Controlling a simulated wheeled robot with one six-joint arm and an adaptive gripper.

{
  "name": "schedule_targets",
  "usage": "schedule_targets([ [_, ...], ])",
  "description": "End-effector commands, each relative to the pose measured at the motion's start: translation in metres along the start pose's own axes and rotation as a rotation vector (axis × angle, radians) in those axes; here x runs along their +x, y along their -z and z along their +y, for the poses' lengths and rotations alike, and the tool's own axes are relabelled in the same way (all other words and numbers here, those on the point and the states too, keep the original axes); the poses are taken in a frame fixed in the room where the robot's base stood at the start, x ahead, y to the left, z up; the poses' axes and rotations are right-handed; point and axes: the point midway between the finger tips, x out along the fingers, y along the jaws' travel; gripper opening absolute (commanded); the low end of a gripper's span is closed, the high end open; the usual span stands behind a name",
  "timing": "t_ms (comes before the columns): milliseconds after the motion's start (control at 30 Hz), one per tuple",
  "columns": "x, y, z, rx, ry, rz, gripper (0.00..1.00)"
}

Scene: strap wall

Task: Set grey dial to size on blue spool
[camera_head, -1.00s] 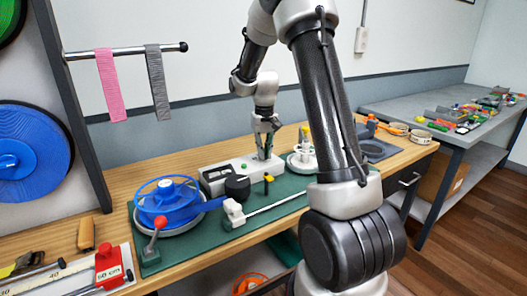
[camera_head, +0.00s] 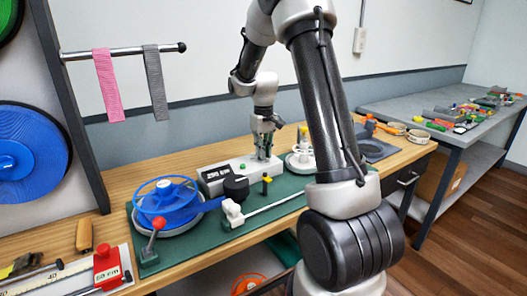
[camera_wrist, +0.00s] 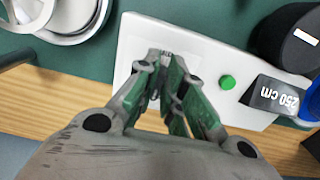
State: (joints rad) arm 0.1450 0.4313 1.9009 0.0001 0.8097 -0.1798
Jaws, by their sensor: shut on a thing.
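My gripper (camera_head: 264,154) points down at the white box on the green mat, its fingers closed together. In the wrist view, my gripper (camera_wrist: 162,75) is over the middle of the box, shut on what seems to be the grey dial, which the fingers hide almost wholly; its setting cannot be read. The box's dark display (camera_wrist: 278,96) reads 250 cm. A green button (camera_wrist: 227,82) sits between display and fingers. A large blue spool (camera_head: 30,155) hangs on the rack at left; no size is legible on it. A blue open reel (camera_head: 168,203) stands on the mat.
A black round knob (camera_wrist: 290,36) is beside the display. A white arm with a rod (camera_head: 275,205) lies in front of the box. A white round holder (camera_head: 300,163) stands right of my gripper. Pink (camera_head: 108,85) and grey (camera_head: 155,83) straps hang from a bar.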

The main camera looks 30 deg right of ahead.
Motion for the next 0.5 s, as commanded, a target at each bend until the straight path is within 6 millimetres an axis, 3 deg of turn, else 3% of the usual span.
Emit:
schedule_targets([
  [33, -0.0005, 0.0004, 0.0001, 0.000, 0.000, 0.001, 0.14],
  [133, -0.0005, 0.0003, 0.0001, 0.000, 0.000, 0.001, 0.32],
  [500, -0.0045, 0.0006, 0.0001, 0.000, 0.000, 0.002, 0.32],
])
